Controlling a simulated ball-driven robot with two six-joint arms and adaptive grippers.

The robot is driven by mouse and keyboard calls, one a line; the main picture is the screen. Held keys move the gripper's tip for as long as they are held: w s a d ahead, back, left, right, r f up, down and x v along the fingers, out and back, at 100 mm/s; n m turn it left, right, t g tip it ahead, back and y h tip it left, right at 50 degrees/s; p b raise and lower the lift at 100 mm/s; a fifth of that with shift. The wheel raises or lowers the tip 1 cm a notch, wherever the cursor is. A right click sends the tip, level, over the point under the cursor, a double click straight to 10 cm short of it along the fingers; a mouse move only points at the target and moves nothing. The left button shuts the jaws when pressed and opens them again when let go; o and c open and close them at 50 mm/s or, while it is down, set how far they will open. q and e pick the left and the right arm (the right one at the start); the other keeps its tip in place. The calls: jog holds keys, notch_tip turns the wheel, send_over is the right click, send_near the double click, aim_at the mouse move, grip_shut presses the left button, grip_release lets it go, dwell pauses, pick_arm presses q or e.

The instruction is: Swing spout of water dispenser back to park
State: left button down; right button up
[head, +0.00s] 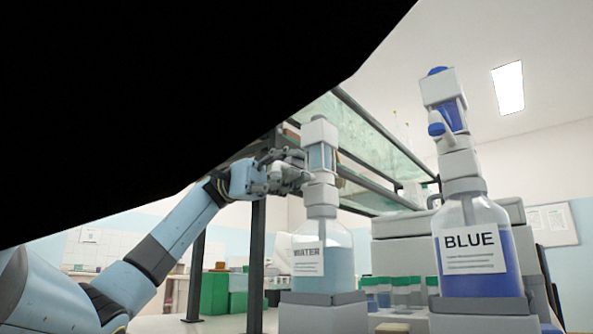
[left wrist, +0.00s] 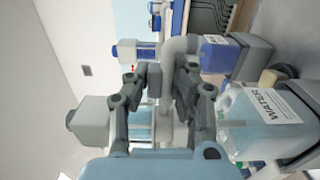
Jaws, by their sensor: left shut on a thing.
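The water dispenser is a clear bottle (head: 323,262) of pale liquid labelled WATER, standing upright on a grey base, with a white and clear pump head (head: 320,133) on top. My left gripper (head: 300,172) comes in from the left at the pump head, at spout height. It is shut on the spout, which its fingers mostly hide in the head view. In the left wrist view the fingers (left wrist: 160,82) close around a grey spout part, with the WATER bottle (left wrist: 262,120) to their right and the pump's cap (left wrist: 90,122) to their left. My right gripper is not in view.
The BLUE dispenser (head: 474,245) stands close on the right, its blue-tipped spout (head: 437,129) facing forward. Small capped jars (head: 400,290) sit between the two bottles. A dark-framed glass shelf (head: 375,135) rises behind. Green boxes (head: 214,292) stand at the left. Black covers the head view's upper left.

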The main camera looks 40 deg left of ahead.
pick_arm(q)
jog(key=shift+f, duration=0.15)
jog(key=c, duration=1.1)
grip_release()
jog(key=a, duration=1.2)
jog(key=shift+w, duration=0.3)
